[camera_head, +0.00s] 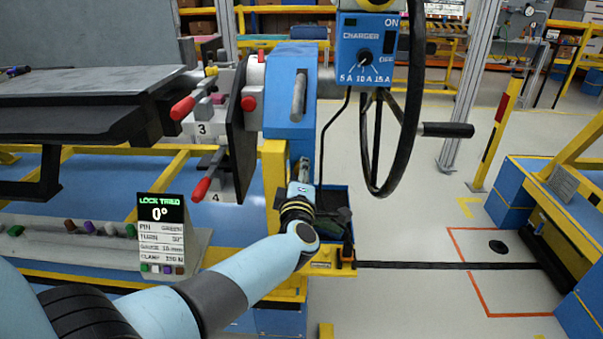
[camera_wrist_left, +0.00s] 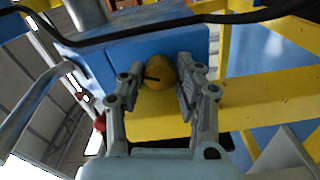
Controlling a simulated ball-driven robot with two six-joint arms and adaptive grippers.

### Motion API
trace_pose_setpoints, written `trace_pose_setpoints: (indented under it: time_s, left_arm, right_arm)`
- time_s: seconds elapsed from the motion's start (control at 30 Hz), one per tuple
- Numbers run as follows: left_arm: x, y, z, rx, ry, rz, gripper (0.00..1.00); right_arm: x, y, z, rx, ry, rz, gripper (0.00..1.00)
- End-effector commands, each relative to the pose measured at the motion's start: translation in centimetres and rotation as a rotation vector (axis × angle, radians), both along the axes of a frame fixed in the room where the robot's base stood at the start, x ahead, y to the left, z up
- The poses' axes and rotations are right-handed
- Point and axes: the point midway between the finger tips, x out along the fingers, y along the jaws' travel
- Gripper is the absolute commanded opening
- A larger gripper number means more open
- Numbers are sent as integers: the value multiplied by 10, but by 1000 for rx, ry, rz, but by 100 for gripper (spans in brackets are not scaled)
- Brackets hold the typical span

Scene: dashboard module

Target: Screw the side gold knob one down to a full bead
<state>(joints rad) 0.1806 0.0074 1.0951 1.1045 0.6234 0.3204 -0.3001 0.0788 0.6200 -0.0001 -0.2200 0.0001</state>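The gold knob (camera_wrist_left: 160,73) shows in the left wrist view on the side of a blue box (camera_wrist_left: 130,55), just above a yellow beam (camera_wrist_left: 260,100). It has a short dark mark on its face. My left gripper (camera_wrist_left: 160,84) has one finger on each side of the knob. Whether the pads touch it is too close to tell. In the head view my left gripper (camera_head: 303,168) points up at the foot of the blue housing (camera_head: 290,90), and the knob is hidden there. A bead is not discernible. My right gripper is not in view.
A display reading LOCK TRIED 0° (camera_head: 162,215) stands left of my left forearm. A charger box (camera_head: 365,50) and a black handwheel (camera_head: 405,110) are at the upper right. A dark cable crosses the top of the wrist view.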

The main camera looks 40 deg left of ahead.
Motion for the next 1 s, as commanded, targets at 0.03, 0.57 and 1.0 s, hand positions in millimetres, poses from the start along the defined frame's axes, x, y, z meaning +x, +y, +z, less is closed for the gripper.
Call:
trace_pose_setpoints:
  time_s: [0.03, 0.57, 1.0]
  left_arm:
    - [-1, -1, -2, -2, 3, -1, 39]
    - [-11, -7, -2, -2, 1, 0, 55]
    - [-87, -54, -2, -4, 2, 1, 55]
  right_arm:
    - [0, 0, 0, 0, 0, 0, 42]
    - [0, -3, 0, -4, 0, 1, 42]
    - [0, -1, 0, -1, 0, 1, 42]
